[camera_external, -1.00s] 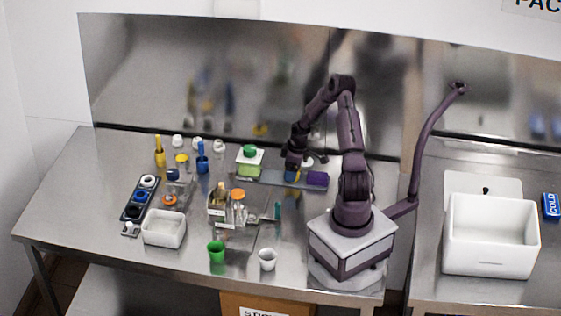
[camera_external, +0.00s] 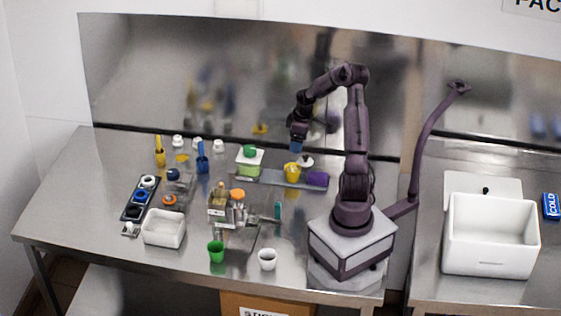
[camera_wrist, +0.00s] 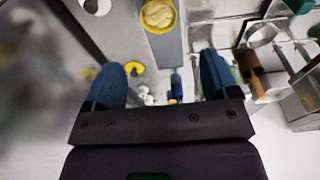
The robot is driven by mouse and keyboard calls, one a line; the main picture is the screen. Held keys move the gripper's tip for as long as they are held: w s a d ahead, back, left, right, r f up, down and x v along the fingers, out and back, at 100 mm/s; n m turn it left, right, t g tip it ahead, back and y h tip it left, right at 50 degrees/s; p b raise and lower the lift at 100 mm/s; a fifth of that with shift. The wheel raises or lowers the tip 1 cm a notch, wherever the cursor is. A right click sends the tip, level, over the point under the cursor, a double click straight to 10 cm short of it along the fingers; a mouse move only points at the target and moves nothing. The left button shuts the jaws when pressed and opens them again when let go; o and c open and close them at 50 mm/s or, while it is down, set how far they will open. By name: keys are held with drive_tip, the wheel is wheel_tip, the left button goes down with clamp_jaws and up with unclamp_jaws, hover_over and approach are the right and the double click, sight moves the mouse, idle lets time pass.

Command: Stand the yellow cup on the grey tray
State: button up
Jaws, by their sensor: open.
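The yellow cup (camera_external: 292,171) stands upright on the grey tray (camera_external: 271,179), between the green and purple things. In the wrist view, the cup (camera_wrist: 157,14) is at the top, its round mouth facing the camera, with the tray (camera_wrist: 168,50) around it. My gripper (camera_external: 297,147) is raised above and behind the cup, apart from it. In the wrist view, my gripper (camera_wrist: 161,63) has its blue fingers wide apart with nothing held between them.
A purple block (camera_external: 317,179) is at the tray's right end and a green thing (camera_external: 248,171) at its left. A white bin (camera_external: 163,229), a green cup (camera_external: 216,251) and a white cup (camera_external: 267,259) stand nearer the front. The left table end is clear.

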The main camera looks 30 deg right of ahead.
drive_tip(key=s+a+r+m+t+h, duration=0.1)
drive_tip(key=s+a+r+m, duration=0.15)
drive_tip(key=s+r, duration=0.35)
drive_tip(key=s+a+r+m+t+h, duration=0.1)
drive_tip(key=s+a+r+m+h, duration=0.15)
drive_tip(key=r, duration=0.65)
drive_tip(key=s+a+r+m+t+y, duration=0.1)
drive_tip(key=s+a+r+m, duration=0.1)
drive_tip(key=s, duration=0.4)
drive_tip(key=s+a+r+m+t+y, duration=0.1)
drive_tip(key=s+a+r, duration=0.1)
drive_tip(key=s, duration=0.4)
drive_tip(key=shift+s+a+m, duration=0.15)
drive_tip(key=shift+a+m, duration=0.15)
drive_tip(key=shift+m, duration=0.1)
drive_tip(key=shift+r+y, duration=0.15)
drive_tip(key=shift+y, duration=0.1)
